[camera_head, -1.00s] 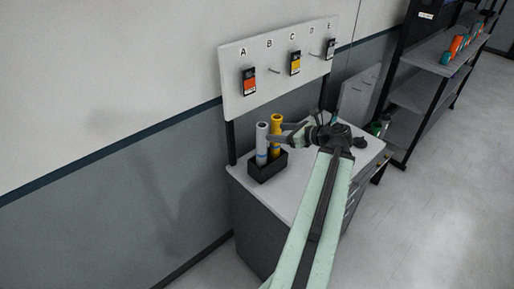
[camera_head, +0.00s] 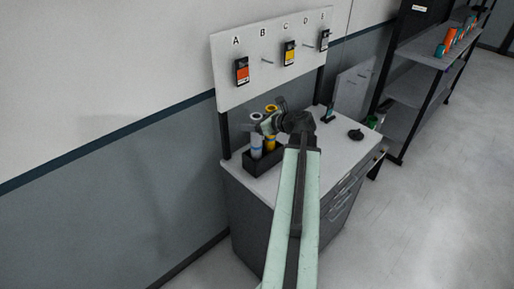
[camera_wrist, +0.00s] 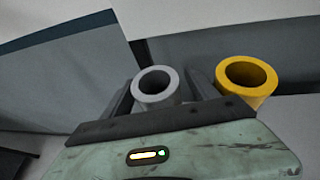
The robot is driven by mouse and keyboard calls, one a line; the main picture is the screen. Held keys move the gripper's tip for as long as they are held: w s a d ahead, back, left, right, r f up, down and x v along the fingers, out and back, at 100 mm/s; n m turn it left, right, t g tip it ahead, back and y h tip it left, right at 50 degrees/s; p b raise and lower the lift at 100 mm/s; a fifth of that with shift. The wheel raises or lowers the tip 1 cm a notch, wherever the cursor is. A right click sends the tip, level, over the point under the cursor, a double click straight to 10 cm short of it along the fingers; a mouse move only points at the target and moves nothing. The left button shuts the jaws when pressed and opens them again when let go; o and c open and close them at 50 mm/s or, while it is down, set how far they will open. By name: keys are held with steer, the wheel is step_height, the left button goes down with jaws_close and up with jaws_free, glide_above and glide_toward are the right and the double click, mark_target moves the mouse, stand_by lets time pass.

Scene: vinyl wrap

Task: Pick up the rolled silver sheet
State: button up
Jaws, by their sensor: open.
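The rolled silver sheet (camera_head: 256,146) stands upright in a black holder (camera_head: 265,163) on the cabinet top. In the wrist view its open end (camera_wrist: 157,84) shows between the two fingers of my gripper (camera_wrist: 160,92). My gripper also shows in the head view (camera_head: 262,124), at the upper part of the rolls. Its fingers are open, one on each side of the silver roll. I cannot tell whether they touch it. A yellow roll (camera_wrist: 246,80) stands close on the right, just outside the right finger; it also shows in the head view (camera_head: 271,138).
A board (camera_head: 270,85) with lettered hooks and colour tags stands behind the cabinet. A small dark round object (camera_head: 356,134) lies on the right of the cabinet top (camera_head: 335,150). A shelf rack (camera_head: 425,75) stands further right. Open floor lies at the right.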

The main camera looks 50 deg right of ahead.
steer(key=shift+w, duration=0.15)
jaws_close()
